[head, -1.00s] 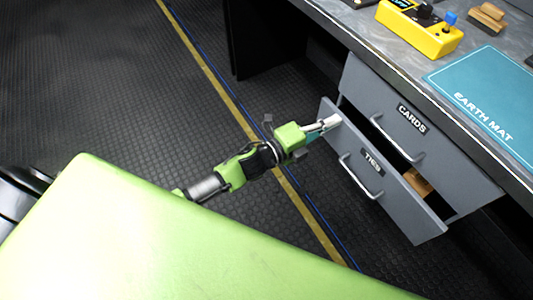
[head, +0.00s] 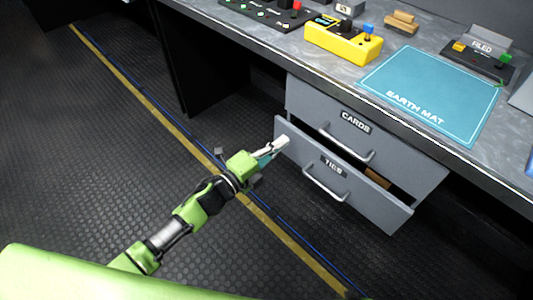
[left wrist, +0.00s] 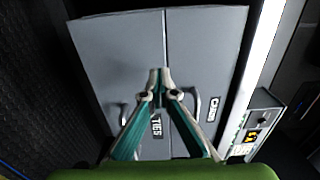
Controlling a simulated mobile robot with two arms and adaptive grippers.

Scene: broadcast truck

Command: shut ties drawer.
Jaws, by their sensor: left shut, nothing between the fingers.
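The grey TIES drawer (head: 350,190) is the lower one under the desk and stands partly open, with a brown item (head: 377,178) showing in the gap behind its front. My left gripper (head: 280,146) is shut and empty, its fingertips at the upper left part of the drawer front; I cannot tell whether they touch it. In the left wrist view the shut fingertips (left wrist: 158,82) lie in front of the TIES drawer front (left wrist: 120,70), near its label. The right gripper is not in view.
The CARDS drawer (head: 310,100) above looks shut. The desk holds a yellow box (head: 343,40), a teal earth mat (head: 432,95) and other small items. The black floor (head: 90,160) left of the drawers is clear.

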